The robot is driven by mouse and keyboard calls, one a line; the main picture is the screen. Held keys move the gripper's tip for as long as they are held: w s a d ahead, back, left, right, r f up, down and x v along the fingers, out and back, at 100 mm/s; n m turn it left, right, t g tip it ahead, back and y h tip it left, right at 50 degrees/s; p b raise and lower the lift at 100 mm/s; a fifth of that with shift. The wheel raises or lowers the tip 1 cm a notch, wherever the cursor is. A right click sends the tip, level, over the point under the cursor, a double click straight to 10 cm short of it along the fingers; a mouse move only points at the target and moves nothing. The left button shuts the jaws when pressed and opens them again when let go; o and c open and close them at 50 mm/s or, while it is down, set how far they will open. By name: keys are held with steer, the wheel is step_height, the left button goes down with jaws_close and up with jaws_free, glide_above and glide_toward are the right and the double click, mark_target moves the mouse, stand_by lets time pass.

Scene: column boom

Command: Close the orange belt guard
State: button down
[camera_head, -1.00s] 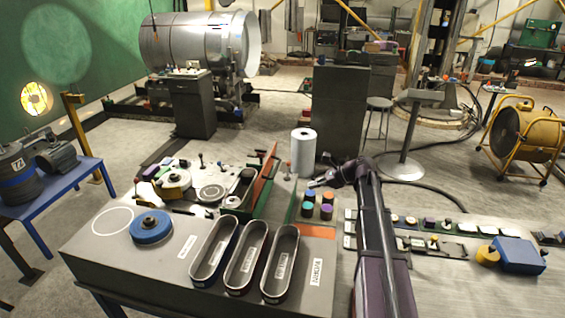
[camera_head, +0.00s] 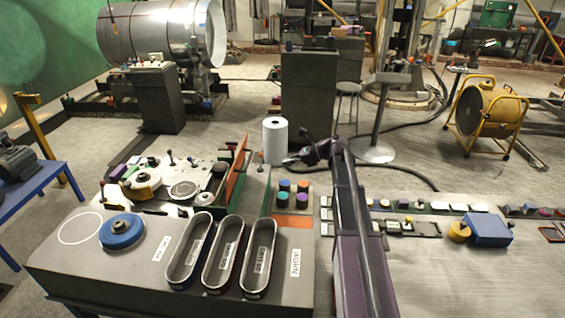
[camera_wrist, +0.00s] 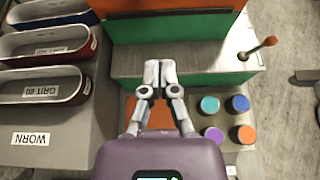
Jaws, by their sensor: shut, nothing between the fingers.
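The orange belt guard (camera_head: 237,172) stands raised as a tilted flat panel on the green-sided machine on the bench. Its orange edge also shows at the top of the wrist view (camera_wrist: 175,6). My gripper (camera_head: 288,160) is shut and empty, to the right of the guard and apart from it. In the wrist view my fingertips (camera_wrist: 160,68) are together in front of the green machine side (camera_wrist: 190,88), below the orange edge. The guard's hinge and the belt behind it are mostly hidden.
Several coloured caps (camera_head: 292,192) sit beside the machine. A white roll (camera_head: 275,142) stands behind my gripper. Belt trays (camera_head: 226,252) and a blue disc (camera_head: 122,231) lie on the front bench.

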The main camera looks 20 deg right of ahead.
steer(key=a+r+b+x, duration=0.1)
steer(key=r+b+x, duration=0.1)
steer(key=x, duration=0.9)
steer(key=shift+w+a, duration=0.3)
